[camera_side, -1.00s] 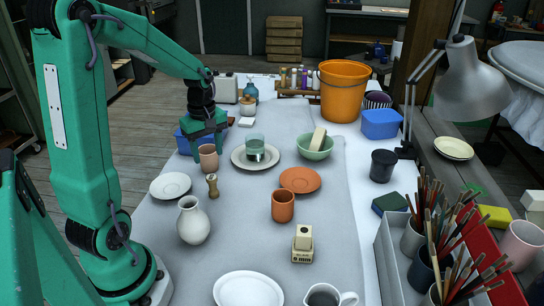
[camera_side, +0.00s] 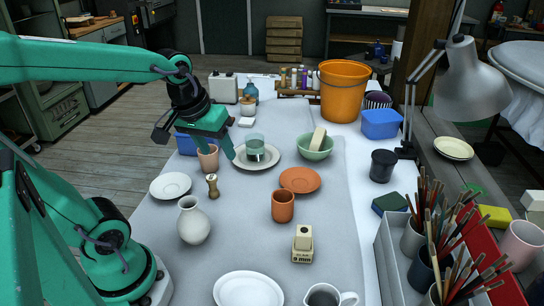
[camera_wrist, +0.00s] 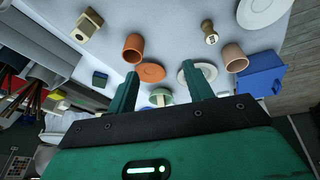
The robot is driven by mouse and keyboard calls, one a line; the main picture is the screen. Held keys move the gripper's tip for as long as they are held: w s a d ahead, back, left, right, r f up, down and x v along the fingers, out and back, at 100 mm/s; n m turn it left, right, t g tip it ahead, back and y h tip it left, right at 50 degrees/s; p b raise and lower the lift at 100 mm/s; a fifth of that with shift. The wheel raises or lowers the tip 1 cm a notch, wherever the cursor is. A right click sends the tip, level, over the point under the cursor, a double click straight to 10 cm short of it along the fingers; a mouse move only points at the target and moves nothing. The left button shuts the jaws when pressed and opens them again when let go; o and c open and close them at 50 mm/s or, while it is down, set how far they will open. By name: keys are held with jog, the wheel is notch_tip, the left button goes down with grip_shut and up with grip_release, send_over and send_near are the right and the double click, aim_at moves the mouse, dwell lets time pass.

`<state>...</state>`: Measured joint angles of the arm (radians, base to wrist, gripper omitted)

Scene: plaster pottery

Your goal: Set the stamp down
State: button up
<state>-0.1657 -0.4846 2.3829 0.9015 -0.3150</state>
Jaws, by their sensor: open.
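In the wrist view nothing is held between the fingers (camera_wrist: 160,85).
Close to my gripper are a plate (camera_side: 271,162) bearing a glass (camera_side: 255,149) and a blue box (camera_side: 186,146). A white saucer (camera_side: 171,185), white vase (camera_side: 193,222) and brown cup (camera_side: 282,206) stand nearer. Bare cloth lies between the vase and brown cup.

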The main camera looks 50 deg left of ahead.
jog(key=s+d+r+m+t, duration=0.1)
jog(key=s+d+m, duration=0.2)
jog(key=d+m, duration=0.1)
jog(key=shift+s+d+r+m+t+h, duration=0.2)
jog(key=shift+s+r+m+t+h, duration=0.15)
jog(key=shift+m, duration=0.45)
dwell(0.6)
